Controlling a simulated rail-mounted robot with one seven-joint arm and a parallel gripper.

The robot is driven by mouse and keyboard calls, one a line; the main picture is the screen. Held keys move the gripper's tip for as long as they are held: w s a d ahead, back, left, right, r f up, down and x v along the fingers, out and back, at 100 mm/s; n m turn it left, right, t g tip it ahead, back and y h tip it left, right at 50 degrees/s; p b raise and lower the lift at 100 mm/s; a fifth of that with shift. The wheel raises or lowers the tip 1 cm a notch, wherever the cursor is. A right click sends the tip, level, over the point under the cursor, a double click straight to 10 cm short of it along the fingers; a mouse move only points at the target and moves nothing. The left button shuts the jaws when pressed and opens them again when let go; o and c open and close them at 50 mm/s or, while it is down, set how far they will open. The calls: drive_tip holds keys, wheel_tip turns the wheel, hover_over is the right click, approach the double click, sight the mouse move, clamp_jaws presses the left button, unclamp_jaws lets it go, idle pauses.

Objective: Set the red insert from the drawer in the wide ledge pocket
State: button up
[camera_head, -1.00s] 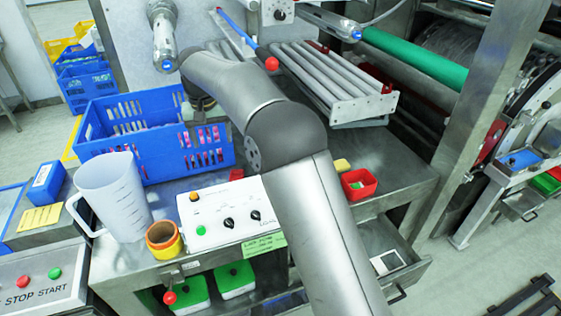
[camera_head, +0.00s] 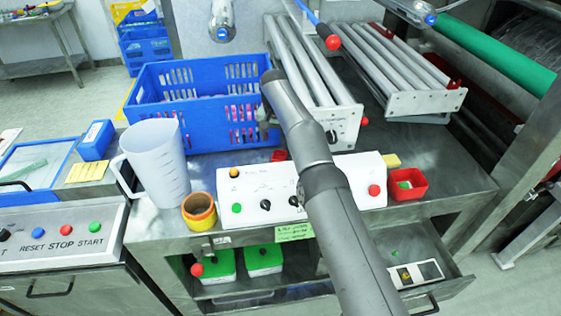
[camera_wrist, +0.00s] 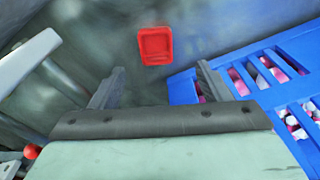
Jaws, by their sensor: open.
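My gripper (camera_wrist: 160,67) is open and empty, with its two fingers apart in the wrist view. In the head view it is mostly hidden behind my arm, beside the right end of the blue crate. A small red square piece with a recess (camera_wrist: 154,45) lies on the metal surface ahead of the fingertips, apart from them. A bit of red (camera_head: 280,155) shows behind the white control box in the head view. I cannot tell whether it is the insert. The open drawer (camera_head: 452,284) at lower right holds a pale block with yellow and dark squares (camera_head: 416,274) and a small green piece.
The blue crate (camera_head: 150,85) stands close to my gripper, also at right in the wrist view (camera_wrist: 305,45). Roller racks (camera_head: 345,112) stand behind. A jug (camera_head: 155,165), a control box (camera_head: 258,180) and a red bin (camera_head: 420,189) stand on the bench.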

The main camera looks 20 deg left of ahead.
sight(280, 157)
drive_tip(key=f, duration=0.2)
drive_tip(key=f+p, duration=0.1)
drive_tip(key=f, duration=0.2)
drive_tip(key=w+f, duration=0.1)
drive_tip(key=f, duration=0.2)
drive_tip(key=shift+w+d, duration=0.1)
drive_tip(key=shift+d, duration=0.15)
drive_tip(key=c, duration=1.1)
drive_tip(key=shift+c, duration=0.2)
